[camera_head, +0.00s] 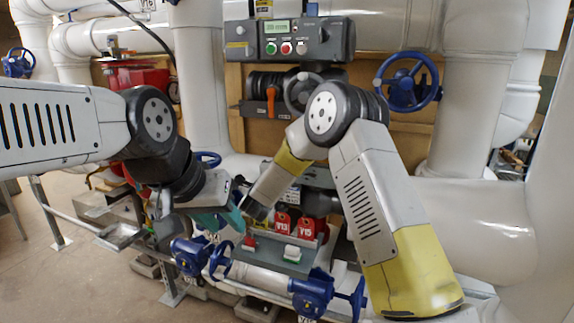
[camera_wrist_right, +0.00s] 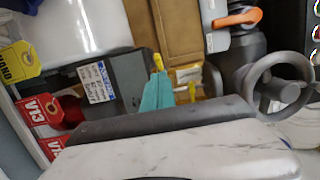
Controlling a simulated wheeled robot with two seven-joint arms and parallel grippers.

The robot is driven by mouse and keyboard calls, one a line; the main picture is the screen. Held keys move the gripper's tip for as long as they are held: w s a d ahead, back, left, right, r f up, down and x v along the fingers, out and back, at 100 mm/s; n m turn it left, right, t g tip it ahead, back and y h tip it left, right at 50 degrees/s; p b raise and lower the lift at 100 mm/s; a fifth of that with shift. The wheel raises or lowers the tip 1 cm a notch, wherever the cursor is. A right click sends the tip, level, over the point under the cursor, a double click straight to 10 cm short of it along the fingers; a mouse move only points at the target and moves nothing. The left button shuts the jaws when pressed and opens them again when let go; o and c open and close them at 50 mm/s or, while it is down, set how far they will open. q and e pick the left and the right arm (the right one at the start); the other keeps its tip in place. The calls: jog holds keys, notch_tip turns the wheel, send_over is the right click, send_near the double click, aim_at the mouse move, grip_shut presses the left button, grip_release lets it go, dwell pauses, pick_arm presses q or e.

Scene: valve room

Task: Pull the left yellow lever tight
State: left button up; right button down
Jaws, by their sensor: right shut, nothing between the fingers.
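Two small yellow pieces, which look like lever ends, show in the right wrist view: the left yellow lever (camera_wrist_right: 158,61) and another yellow piece (camera_wrist_right: 192,92). I cannot make out either lever in the head view, where my arms cover part of the panel. My right gripper's teal fingers (camera_wrist_right: 157,94) are shut and empty, close below the left yellow piece in the picture; I cannot tell whether they touch it. My left gripper (camera_head: 221,217) has teal fingers spread apart with nothing seen between them, left of the red tags.
Red tags (camera_head: 283,222) hang by a grey box (camera_head: 290,252) in front. Blue valves (camera_head: 312,292) sit on the low pipe. An orange handle (camera_head: 271,100), a grey handwheel (camera_wrist_right: 275,85) and a blue handwheel (camera_head: 407,82) are behind. My arms crowd the middle.

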jog(key=shift+s+a, duration=0.8)
jog(key=shift+s, duration=0.35)
jog(key=s+d+r+n+g+y, duration=0.25)
jog(key=s+d+r+n, duration=0.2)
jog(key=r, duration=0.25)
jog(key=s+d+r+n+g+y, duration=0.2)
jog(key=s+d+r+n+y, duration=0.25)
jog(key=r+n, duration=0.2)
jog(key=s+d+f+n+g+h, duration=0.1)
jog(key=s+d, duration=0.4)
jog(key=s, duration=0.5)
jog(key=s+d+f+n+g+h, duration=0.1)
jog(key=s+d+n+g, duration=0.3)
jog(key=s, duration=0.7)
jog(key=s+d+f+n+g+h, duration=0.1)
jog(key=s+d+f+n+g, duration=0.1)
jog(key=s+d, duration=0.5)
jog(key=s+f+n, duration=0.1)
jog(key=s, duration=0.3)
jog(key=shift+s+f+n, duration=0.2)
jog(key=shift+f+n, duration=0.15)
jog(key=shift+n, duration=0.05)
